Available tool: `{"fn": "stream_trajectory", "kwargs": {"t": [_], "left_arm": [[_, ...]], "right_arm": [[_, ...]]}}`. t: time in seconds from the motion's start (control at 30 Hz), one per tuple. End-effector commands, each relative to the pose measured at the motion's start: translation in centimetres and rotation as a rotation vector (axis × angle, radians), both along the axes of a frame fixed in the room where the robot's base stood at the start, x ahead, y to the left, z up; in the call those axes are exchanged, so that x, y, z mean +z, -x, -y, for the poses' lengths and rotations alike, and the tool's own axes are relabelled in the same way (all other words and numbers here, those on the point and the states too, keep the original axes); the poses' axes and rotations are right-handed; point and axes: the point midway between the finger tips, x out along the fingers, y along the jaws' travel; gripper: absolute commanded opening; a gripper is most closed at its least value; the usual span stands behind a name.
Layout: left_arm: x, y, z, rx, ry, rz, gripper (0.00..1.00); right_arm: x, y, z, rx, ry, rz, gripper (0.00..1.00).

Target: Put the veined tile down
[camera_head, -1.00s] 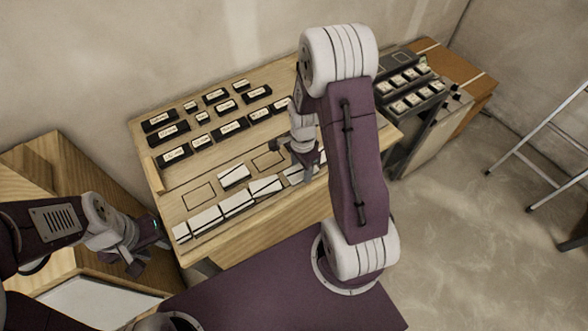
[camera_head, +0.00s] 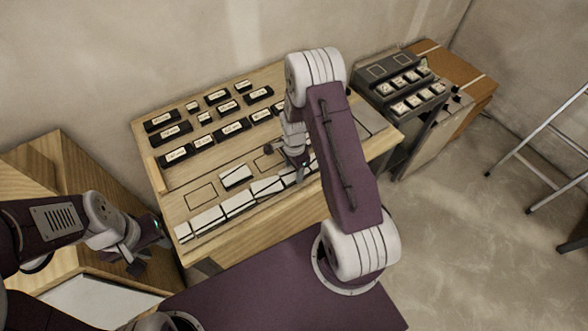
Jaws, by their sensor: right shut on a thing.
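My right gripper (camera_head: 300,172) is low over the right part of the front row of pale tiles on the wooden bench (camera_head: 225,255). It is shut on a tile, taken to be the veined tile, which the fingers and arm mostly hide. I cannot tell whether that tile touches the bench. Pale tiles with dark lines, such as this one (camera_head: 238,204), lie in the front row, left of the gripper. My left gripper (camera_head: 150,245) hangs empty beside the bench's left end; its jaw opening is unclear.
Another pale tile (camera_head: 235,176) lies behind the row, beside an empty outlined rectangle (camera_head: 201,196). Several labelled black blocks (camera_head: 230,128) stand at the back. A dark rack (camera_head: 405,90) is at the right, and a ladder (camera_head: 550,150) stands on the floor farther right.

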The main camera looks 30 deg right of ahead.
Motion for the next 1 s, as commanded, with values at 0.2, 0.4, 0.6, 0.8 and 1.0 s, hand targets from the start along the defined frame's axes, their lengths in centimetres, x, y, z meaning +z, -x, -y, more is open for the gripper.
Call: {"fn": "stream_trajectory", "kwargs": {"t": [0.2, 0.4, 0.6, 0.8, 1.0], "left_arm": [[-0.1, 0.0, 0.0, 0.000, 0.000, 0.000, 0.36], [-0.1, 0.0, 0.0, 0.000, 0.000, 0.000, 0.36], [0.1, 0.0, 0.0, 0.000, 0.000, 0.000, 0.36], [-0.1, 0.0, 0.0, 0.000, 0.000, 0.000, 0.36], [-0.1, 0.0, 0.0, 0.000, 0.000, 0.000, 0.36]], "right_arm": [[-0.1, 0.0, 0.0, 0.000, 0.000, 0.000, 0.72], [-0.1, 0.0, 0.0, 0.000, 0.000, 0.000, 0.72], [1.9, -0.1, 0.0, 0.000, 0.001, 0.004, 0.72], [7.0, -0.2, 0.0, 0.000, 0.001, 0.007, 0.72], [11.0, -0.1, 0.0, 0.000, 0.001, 0.004, 0.72]]}}
